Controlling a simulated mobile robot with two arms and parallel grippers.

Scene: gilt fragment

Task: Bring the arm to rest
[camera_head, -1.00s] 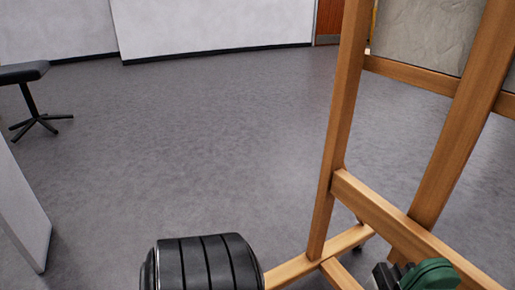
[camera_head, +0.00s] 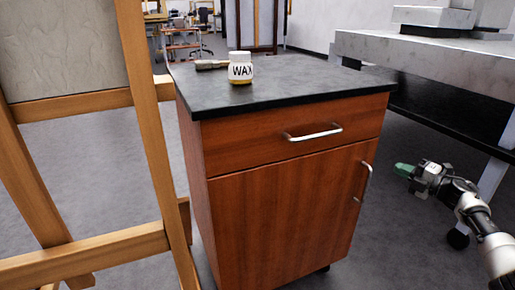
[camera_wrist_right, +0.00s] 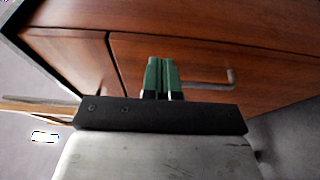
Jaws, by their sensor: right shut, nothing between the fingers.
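My right gripper (camera_head: 404,169) has green fingers and hangs at the right of the head view, to the right of the wooden cabinet (camera_head: 280,215). In the right wrist view the two green fingers (camera_wrist_right: 161,62) are together with nothing between them. The cabinet front (camera_wrist_right: 205,62) and a metal handle (camera_wrist_right: 215,80) show beyond them, and I cannot tell any contact. My left gripper is not in view.
The cabinet's dark top holds a wax jar (camera_head: 240,68) and a brush-like tool (camera_head: 211,64). A wooden easel (camera_head: 150,130) stands close on the left. A grey-topped table (camera_head: 430,60) stands at the right, behind my right arm. Floor shows between them.

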